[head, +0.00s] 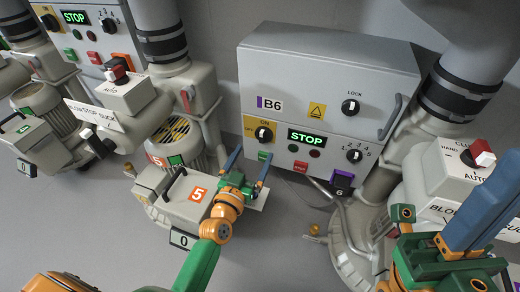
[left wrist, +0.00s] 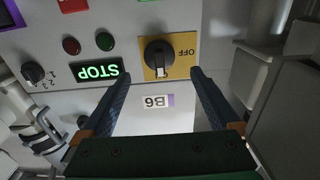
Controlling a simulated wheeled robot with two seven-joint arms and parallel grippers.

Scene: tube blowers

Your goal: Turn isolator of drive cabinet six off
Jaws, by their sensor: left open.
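The drive cabinet marked B6 (head: 330,75) is a grey box in the head view. Its isolator (head: 264,134) is a black rotary knob on a yellow ON/OFF plate at the panel's lower left. In the left wrist view, where the panel appears upside down, the isolator (left wrist: 158,55) stands with its white mark toward the picture's bottom, away from the OFF label at its side. My left gripper (head: 253,157) is open and empty, just below and in front of the knob, fingertips apart from it. In the left wrist view, the knob lies beyond the left gripper (left wrist: 158,75), between its fingers. My right gripper (head: 475,205) is at the lower right, partly cut off.
The cabinet's green STOP display (head: 307,138), LOCK knob (head: 351,107) and numbered selector (head: 355,156) are nearby. A blower labelled 5 (head: 198,195) sits beneath my left gripper. A CLEAR/HAND/AUTO switch box (head: 460,170) stands at right. Grey floor (head: 285,240) is open in front.

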